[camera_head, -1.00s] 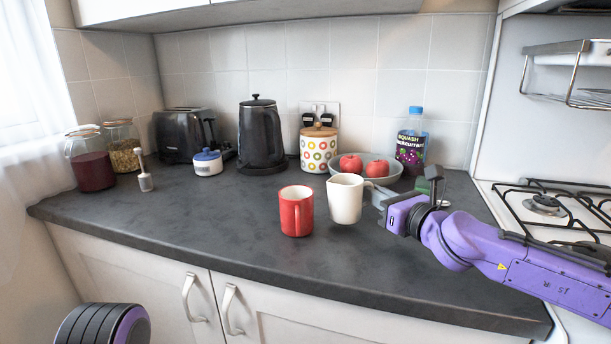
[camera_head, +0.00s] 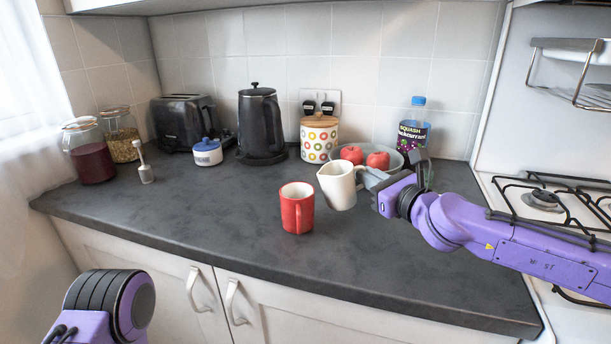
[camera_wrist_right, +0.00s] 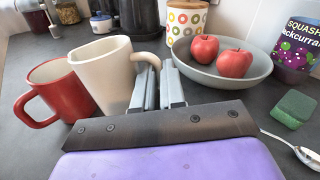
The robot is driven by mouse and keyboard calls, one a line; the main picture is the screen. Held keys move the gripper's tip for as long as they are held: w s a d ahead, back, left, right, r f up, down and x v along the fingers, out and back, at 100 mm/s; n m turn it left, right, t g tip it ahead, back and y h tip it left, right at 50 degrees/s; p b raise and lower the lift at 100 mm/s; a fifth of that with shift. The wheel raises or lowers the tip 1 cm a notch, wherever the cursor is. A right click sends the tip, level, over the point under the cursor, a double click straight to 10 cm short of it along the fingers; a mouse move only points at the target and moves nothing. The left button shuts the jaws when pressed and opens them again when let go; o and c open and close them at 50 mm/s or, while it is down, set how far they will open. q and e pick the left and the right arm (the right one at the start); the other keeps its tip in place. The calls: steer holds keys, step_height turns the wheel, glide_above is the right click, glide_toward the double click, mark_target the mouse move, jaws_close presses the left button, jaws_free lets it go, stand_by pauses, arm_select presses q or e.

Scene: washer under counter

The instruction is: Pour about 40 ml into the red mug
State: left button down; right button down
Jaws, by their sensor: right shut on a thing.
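My right gripper (camera_head: 368,180) is shut on the handle of a white jug (camera_head: 338,188). The jug hangs just to the right of the mug and a little higher, tilted with its spout toward the mug. In the right wrist view the jug (camera_wrist_right: 104,75) partly hides the mug. The inside of both vessels and any liquid cannot be made out. My left gripper is out of view; only part of my left arm shows at bottom left.
A grey bowl (camera_wrist_right: 200,72) with two red fruits stands behind my right gripper, beside a squash bottle (camera_head: 413,130). A kettle (camera_head: 261,125) and spotted canister (camera_head: 319,138) stand at the back. A green sponge (camera_wrist_right: 294,109) and spoon (camera_wrist_right: 307,154) lie nearby. The worktop left of the mug is clear.

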steer(key=s+a+r+n+h+p, duration=0.1)
steer(key=a+r+n+p, duration=0.5)
steer(key=p, duration=1.1)
step_height(320, 180, up, 4)
steer(key=shift+s+a+r+n+g+h, duration=0.1)
steer(key=shift+s+a+n+g+h, duration=0.15)
steer(key=shift+s+n+g+h, duration=0.25)
steer(key=shift+s+a+n+p, duration=0.15)
steer(key=shift+a+n+p, duration=0.25)
steer(key=shift+n+p, duration=0.45)
steer(key=shift+d, duration=0.1)
steer(key=shift+w+d, duration=0.4)
steer(key=shift+d, duration=0.3)
steer(key=shift+f, duration=0.2)
